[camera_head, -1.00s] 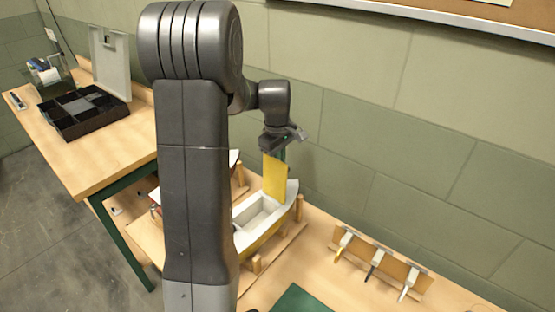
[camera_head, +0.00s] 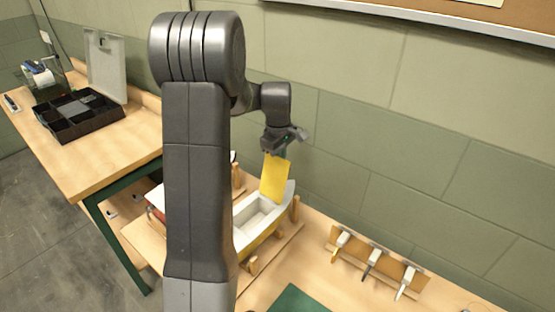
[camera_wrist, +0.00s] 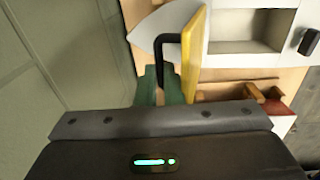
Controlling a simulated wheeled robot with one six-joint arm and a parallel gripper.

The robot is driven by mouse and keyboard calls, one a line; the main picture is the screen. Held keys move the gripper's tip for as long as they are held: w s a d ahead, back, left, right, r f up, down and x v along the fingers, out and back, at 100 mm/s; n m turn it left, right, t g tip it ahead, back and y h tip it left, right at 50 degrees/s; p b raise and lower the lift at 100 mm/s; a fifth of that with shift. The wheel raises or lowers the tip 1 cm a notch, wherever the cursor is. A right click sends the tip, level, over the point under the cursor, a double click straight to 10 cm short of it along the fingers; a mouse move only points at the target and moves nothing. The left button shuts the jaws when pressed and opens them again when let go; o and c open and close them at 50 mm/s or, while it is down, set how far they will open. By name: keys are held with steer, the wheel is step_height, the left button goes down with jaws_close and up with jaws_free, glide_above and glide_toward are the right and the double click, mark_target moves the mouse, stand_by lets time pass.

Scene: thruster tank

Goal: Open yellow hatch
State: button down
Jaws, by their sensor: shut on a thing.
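The yellow hatch (camera_head: 274,180) stands steeply raised at the far end of a white and yellow boat hull (camera_head: 243,238). The hull's rectangular opening (camera_head: 257,214) is uncovered and looks empty. In the wrist view the yellow hatch (camera_wrist: 194,55) shows nearly edge-on, with a black handle (camera_wrist: 163,45) on its left face. My gripper (camera_head: 277,152) is at the hatch's upper part. In the wrist view, its green fingers (camera_wrist: 163,88) are shut on the handle. The exact finger contact is partly hidden.
A wooden rack (camera_head: 377,262) with several white-handled tools stands right of the hull. A green mat (camera_head: 298,300) lies in front. A black compartment tray (camera_head: 80,117) sits on the left table. The block wall is close behind my gripper.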

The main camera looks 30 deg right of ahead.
steer(key=shift+s+d+f, duration=0.15)
steer(key=shift+d+f, duration=0.15)
steer(key=shift+f, duration=0.4)
steer(key=c, duration=1.5)
jaws_free()
steer(key=shift+d+f, duration=0.15)
steer(key=shift+d, duration=0.1)
steer(key=shift+c, duration=0.2)
step_height(320, 180, up, 16)
steer(key=a+p, duration=0.1)
steer(key=p, duration=0.5)
steer(key=shift+f, duration=0.15)
